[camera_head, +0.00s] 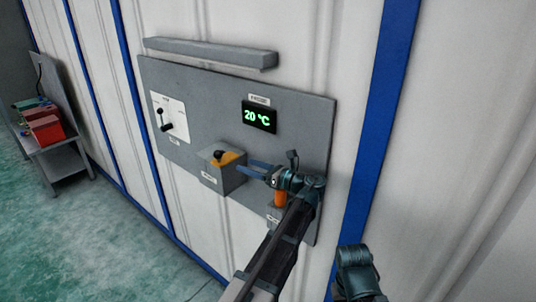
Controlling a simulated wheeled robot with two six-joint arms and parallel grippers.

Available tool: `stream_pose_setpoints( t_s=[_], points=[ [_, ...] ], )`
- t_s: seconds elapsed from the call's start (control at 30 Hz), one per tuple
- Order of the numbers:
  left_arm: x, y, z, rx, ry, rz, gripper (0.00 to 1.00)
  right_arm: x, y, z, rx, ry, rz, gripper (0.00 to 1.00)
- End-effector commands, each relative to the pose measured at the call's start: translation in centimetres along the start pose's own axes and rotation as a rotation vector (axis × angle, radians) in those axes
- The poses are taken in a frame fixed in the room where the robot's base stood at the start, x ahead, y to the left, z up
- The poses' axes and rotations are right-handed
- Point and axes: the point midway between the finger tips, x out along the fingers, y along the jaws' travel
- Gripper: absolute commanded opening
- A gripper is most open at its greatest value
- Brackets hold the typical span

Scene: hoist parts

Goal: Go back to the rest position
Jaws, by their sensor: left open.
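My left gripper (246,166) is in front of the grey wall panel (205,100), its two blue fingers pointing left. The fingers are apart with nothing between them. Their tips are close to a grey box (224,178) with an orange-yellow part (228,157) on top; whether they touch it I cannot tell. An orange piece (280,198) shows just below the gripper's wrist, partly hidden by my arm. A dark part of my other arm shows at the bottom right; its gripper is out of view.
The panel carries a white switch plate (170,117) with black knobs and a display (259,117) reading 20 °C. A grey ledge (210,52) juts out above it. A bench (62,161) with red and green boxes stands far left. The floor between is clear.

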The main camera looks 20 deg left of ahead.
Motion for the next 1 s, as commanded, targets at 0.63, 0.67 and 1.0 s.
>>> stream_pose_setpoints(
  t_s=[0.63, 0.67, 1.0],
  points=[
    [-5.8, 9.1, -19.9, -1.082, 0.904, 0.406, 0.7, 0.0, 0.0, 0.0, 0.0, 0.0, 0.0, 0.5],
    [-6.7, 9.5, -20.6, -1.137, 0.95, 0.462, 0.7, 0.0, 0.0, 0.0, 0.0, 0.0, 0.0, 0.5],
    [-15.0, 12.5, -24.6, -1.498, 1.251, 1.045, 0.7, 0.0, 0.0, 0.0, 0.0, 0.0, 0.0, 0.5]
  ],
)
